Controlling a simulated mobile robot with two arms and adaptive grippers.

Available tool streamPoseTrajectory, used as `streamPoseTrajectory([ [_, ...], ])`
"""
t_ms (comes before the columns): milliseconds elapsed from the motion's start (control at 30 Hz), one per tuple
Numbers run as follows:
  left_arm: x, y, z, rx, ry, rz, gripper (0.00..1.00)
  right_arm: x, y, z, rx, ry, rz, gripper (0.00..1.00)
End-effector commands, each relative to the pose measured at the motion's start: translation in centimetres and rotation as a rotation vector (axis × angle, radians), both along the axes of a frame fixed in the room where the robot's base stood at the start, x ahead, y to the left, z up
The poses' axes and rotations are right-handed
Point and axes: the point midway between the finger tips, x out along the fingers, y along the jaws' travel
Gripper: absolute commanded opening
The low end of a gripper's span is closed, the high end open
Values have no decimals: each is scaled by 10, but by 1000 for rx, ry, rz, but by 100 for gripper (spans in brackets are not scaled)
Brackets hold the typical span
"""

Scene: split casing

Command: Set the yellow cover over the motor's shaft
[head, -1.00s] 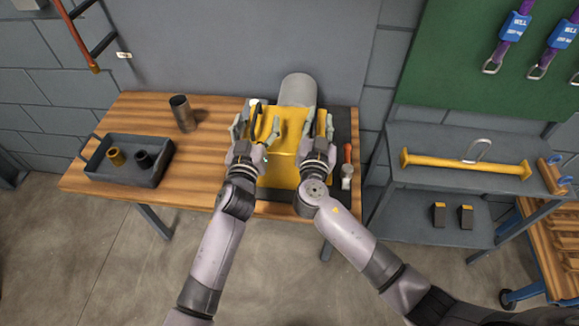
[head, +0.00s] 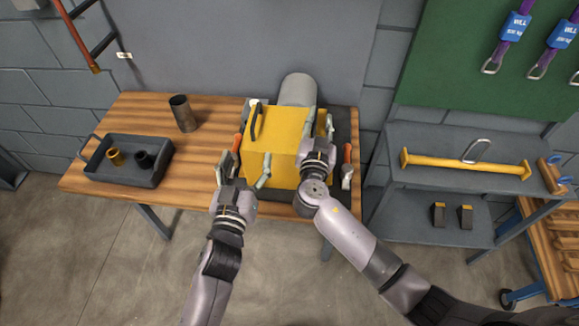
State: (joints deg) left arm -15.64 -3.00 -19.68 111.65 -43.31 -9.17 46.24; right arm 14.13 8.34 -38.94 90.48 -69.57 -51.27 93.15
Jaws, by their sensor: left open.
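The yellow cover (head: 281,140) is a box-like casing at the right part of the workbench, with a dark handle (head: 255,122) on its left side. The grey cylindrical motor (head: 298,90) shows behind it. The shaft is not visible, and I cannot tell how the cover sits around it. My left gripper (head: 243,172) is open and empty, in front of the cover's lower left corner and apart from the handle. My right gripper (head: 319,125) is at the cover's right side, one finger on either side of its edge. Whether it grips there is unclear.
A dark mat (head: 355,138) lies under the cover. A hammer (head: 347,168) lies right of it, an orange-handled tool (head: 237,143) left. A metal cup (head: 182,113) and a tray (head: 151,178) with two bushings stand on the left.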

Motion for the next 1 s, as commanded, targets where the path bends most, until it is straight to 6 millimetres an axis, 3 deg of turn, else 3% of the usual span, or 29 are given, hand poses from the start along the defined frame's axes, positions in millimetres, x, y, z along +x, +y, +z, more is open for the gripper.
streamPoseTrajectory([
  [233,0,0,0,0,0,0,69,1,0,3,1,-6,0,29],
  [700,0,0,0,0,0,0,69,0,1,3,1,-5,1,60],
  [1000,0,0,0,0,0,0,69,0,1,2,1,-5,2,61],
])
